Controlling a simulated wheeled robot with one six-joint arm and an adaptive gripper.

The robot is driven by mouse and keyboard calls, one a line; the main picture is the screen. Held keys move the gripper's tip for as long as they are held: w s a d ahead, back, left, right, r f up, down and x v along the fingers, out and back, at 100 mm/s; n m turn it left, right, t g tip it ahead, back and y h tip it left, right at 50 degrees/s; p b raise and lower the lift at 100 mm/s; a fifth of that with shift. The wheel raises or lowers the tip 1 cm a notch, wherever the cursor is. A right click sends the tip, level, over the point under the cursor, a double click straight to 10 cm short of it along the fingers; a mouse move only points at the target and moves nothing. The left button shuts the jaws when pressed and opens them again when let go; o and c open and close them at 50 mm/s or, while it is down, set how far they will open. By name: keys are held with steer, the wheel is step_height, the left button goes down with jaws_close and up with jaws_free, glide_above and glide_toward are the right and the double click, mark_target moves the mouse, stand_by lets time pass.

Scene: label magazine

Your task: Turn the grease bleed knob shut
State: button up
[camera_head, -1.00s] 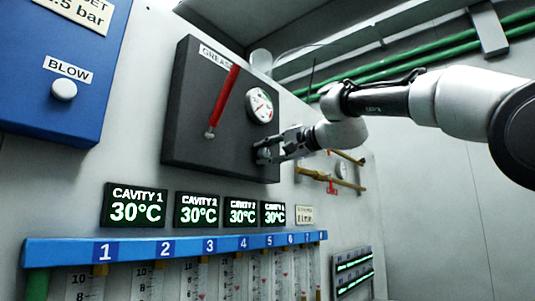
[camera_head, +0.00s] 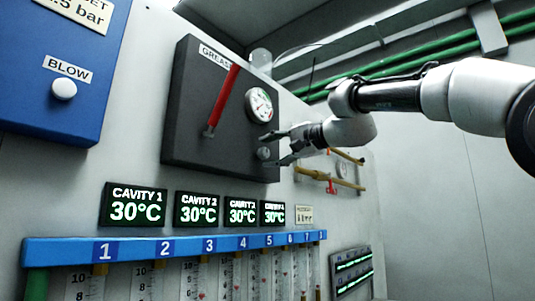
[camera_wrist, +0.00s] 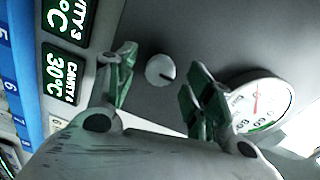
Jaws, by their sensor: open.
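The grease bleed knob (camera_head: 263,153) is a small round grey knob low on the right of the dark grease panel (camera_head: 190,130). In the wrist view the knob (camera_wrist: 160,70) shows a light pointer line on its face. My gripper (camera_head: 276,148) is open and empty, just in front of the knob. In the wrist view its two fingers (camera_wrist: 158,88) stand apart on either side of the knob, and I see no contact with it.
A red lever (camera_head: 224,100) and a round gauge (camera_head: 259,105) are on the same panel, the gauge close to one finger in the wrist view. Temperature displays (camera_head: 198,209) and a blue rail (camera_head: 170,248) lie below. Brass pipes (camera_head: 335,180) are to the right.

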steer(key=v, duration=1)
